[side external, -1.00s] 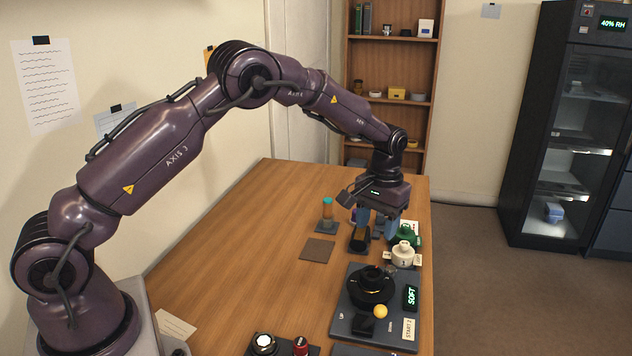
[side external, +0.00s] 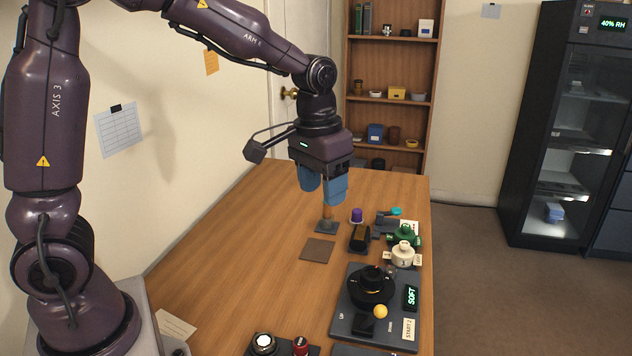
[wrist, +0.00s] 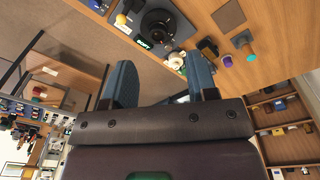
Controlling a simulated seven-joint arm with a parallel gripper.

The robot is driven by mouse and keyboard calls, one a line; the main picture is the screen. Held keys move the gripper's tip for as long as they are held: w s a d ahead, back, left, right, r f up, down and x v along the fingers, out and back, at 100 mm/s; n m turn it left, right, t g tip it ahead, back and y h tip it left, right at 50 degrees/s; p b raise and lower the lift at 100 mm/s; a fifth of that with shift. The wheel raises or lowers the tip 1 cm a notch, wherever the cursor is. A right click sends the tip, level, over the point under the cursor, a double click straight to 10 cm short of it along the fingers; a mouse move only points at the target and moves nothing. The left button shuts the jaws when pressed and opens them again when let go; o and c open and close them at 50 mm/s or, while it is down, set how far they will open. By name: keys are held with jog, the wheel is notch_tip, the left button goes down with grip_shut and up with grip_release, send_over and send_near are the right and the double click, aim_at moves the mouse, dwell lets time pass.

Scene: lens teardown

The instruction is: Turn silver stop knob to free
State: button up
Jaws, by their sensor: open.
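I cannot pick out the silver stop knob for certain. A small pale piece (side external: 389,273) sits at the back edge of the black round lens assembly (side external: 370,288) and is too small to make out. A round part with a silver-white face (side external: 264,342) stands at the front edge of the side view. My gripper (side external: 322,198) is open and empty, its blue fingers pointing down. In the wrist view both fingers (wrist: 162,62) show well apart.
The dark plate (side external: 347,325) carries a yellow ball (side external: 380,312) and a lit SOFT display (side external: 411,298). Cream (side external: 403,254) and green (side external: 403,235) knobbed parts, a black block (side external: 360,238) and a purple cap (side external: 357,215) stand behind.

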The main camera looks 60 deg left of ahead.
jog(key=shift+s+r, duration=0.35)
jog(key=shift+s, duration=0.3)
send_over(390, 268)
notch_tip(390, 268, down, 15)
jog(key=shift+m+g, duration=0.3)
jog(key=shift+g, duration=0.1)
notch_tip(390, 268, down, 12)
jog(key=c, duration=0.9)
